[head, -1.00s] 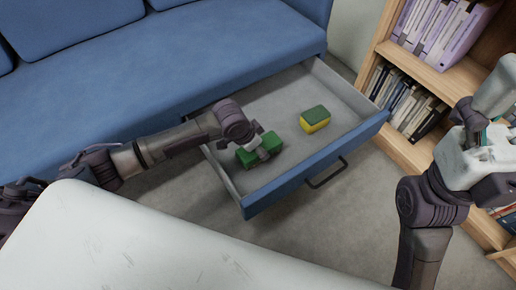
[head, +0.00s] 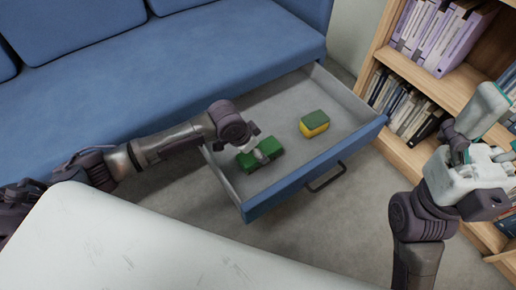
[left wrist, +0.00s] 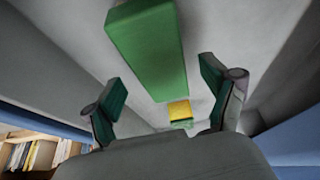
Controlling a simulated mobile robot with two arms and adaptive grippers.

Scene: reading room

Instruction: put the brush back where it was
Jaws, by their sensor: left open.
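A green block (head: 246,160) lies in the open drawer (head: 340,125) under the sofa. No thing in view is plainly a brush, and I cannot tell whether this block is it. My left gripper (head: 261,156) is low in the drawer at the block and hides part of it. In the left wrist view the long green block (left wrist: 148,45) lies beyond and between the open fingertips, apart from both. A yellow-and-green sponge (head: 314,124) lies farther right in the drawer and also shows in the wrist view (left wrist: 180,109). My right gripper (head: 470,150) is raised at right; its jaw state is unclear.
The blue sofa (head: 170,60) stands behind the drawer. The drawer's blue front (head: 310,170) has a dark handle (head: 327,177). A wooden bookcase (head: 425,85) with books and binders is at right. A white surface (head: 130,240) fills the near left. The drawer floor around the sponge is clear.

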